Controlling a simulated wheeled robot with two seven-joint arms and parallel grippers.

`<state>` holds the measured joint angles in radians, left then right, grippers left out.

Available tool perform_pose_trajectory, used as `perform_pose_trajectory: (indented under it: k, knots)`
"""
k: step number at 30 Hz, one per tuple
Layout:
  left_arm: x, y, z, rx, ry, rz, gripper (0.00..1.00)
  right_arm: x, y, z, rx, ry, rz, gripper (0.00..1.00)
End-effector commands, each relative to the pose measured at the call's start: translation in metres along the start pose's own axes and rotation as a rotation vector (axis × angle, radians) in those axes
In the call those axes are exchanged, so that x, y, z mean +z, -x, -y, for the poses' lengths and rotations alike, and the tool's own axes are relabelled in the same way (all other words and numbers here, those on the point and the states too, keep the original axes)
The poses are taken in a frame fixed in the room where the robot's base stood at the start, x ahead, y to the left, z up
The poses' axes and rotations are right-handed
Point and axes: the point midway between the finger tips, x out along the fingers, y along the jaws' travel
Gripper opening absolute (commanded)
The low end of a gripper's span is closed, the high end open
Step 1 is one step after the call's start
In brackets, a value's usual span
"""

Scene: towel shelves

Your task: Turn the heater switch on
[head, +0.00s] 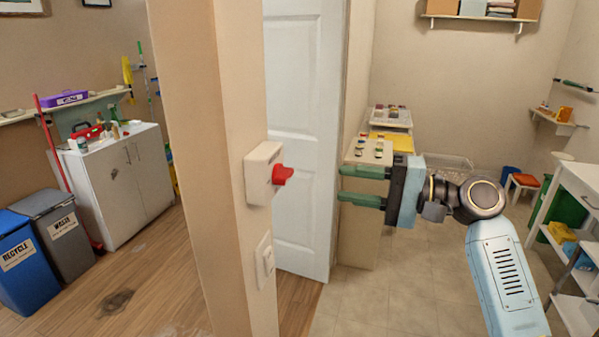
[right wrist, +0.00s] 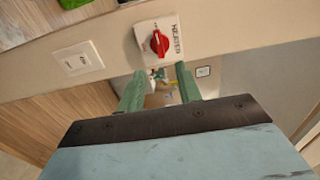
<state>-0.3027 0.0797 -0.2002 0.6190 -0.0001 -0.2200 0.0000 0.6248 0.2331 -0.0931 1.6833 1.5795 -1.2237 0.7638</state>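The heater switch is a white box (head: 258,174) with a red knob (head: 282,174), fixed to the beige wall end in the middle of the head view. In the right wrist view the red knob (right wrist: 159,43) sits on the white plate lettered HEATER (right wrist: 175,60), just beyond the fingertips. My right gripper (head: 341,185) has its two green fingers apart and empty, pointing left toward the knob, with a gap between them. The fingers also show in the right wrist view (right wrist: 158,80). My left gripper is not in view.
A white wall switch (head: 264,260) is below the heater box; it also shows in the right wrist view (right wrist: 78,59). A white door (head: 303,130) stands behind. A cabinet (head: 358,220) with small items is behind my right gripper. Recycle (head: 18,260) and waste (head: 60,230) bins stand left.

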Motion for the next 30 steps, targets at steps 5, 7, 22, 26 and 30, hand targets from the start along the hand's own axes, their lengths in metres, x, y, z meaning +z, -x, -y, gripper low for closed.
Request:
perform_pose_trajectory:
  k: [5, 7, 22, 26, 30]
  knots:
    - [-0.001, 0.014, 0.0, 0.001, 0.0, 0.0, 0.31, 0.0, -0.041, 0.004, -0.003, -0.002, 0.001, 0.35]
    - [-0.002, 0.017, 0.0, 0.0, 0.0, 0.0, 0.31, 0.0, -0.056, 0.003, -0.002, -0.003, 0.001, 0.35]
    - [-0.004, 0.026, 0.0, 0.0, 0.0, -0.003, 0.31, -0.001, -0.099, 0.0, 0.001, 0.0, -0.003, 0.35]
    - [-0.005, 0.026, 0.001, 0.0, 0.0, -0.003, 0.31, -0.001, -0.099, -0.001, 0.001, 0.001, -0.003, 0.35]
    - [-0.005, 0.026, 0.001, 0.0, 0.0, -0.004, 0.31, -0.001, -0.099, -0.001, 0.001, 0.001, -0.003, 0.21]
